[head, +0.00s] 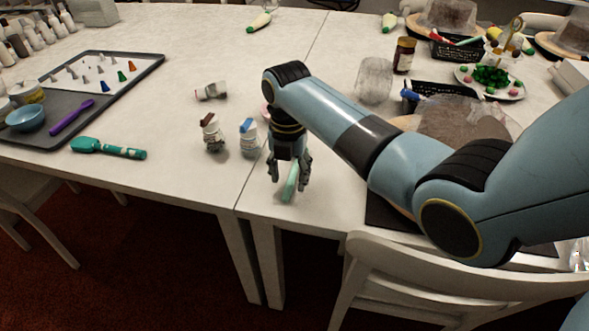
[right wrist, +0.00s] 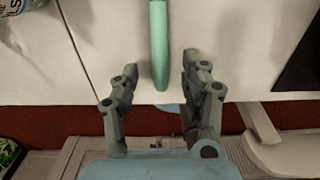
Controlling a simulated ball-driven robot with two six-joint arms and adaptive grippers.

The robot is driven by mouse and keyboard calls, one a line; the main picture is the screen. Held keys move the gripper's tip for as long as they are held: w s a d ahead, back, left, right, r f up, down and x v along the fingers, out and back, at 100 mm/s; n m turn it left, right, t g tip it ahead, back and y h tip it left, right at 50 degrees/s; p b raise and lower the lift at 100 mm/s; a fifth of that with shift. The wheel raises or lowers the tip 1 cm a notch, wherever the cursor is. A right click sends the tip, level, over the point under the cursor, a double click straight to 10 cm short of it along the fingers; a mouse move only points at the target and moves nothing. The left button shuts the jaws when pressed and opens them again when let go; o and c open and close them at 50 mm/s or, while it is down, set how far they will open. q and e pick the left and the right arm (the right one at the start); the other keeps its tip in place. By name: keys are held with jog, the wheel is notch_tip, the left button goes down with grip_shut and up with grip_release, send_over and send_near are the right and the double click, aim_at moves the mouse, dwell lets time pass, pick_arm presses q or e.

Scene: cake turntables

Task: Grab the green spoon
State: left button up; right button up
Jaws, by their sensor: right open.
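A pale green spoon handle (head: 291,182) lies near the front edge of the right white table. My right gripper (head: 288,185) is open above it, with the handle showing between its fingers. In the right wrist view, the green handle (right wrist: 159,42) runs from the top edge to between the open fingertips (right wrist: 160,72), and its near end reaches about the table edge. I see a gap between the handle and each finger. The spoon's far end is hidden behind the gripper in the head view and out of frame in the wrist view. My left gripper is not in view.
White bottles with a brown (head: 211,133) and a blue cap (head: 249,138) stand left of the gripper. A teal spatula-like tool (head: 107,148) and a grey tray (head: 150,65) lie on the left table. A white chair (head: 440,275) stands at the front right.

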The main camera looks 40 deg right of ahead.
notch_tip(320, 180, down, 2)
jog(key=shift+f, duration=0.1)
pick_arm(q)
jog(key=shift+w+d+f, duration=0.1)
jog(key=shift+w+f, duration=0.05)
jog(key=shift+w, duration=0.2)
pick_arm(e)
jog(key=shift+c, duration=0.2)
grip_shut()
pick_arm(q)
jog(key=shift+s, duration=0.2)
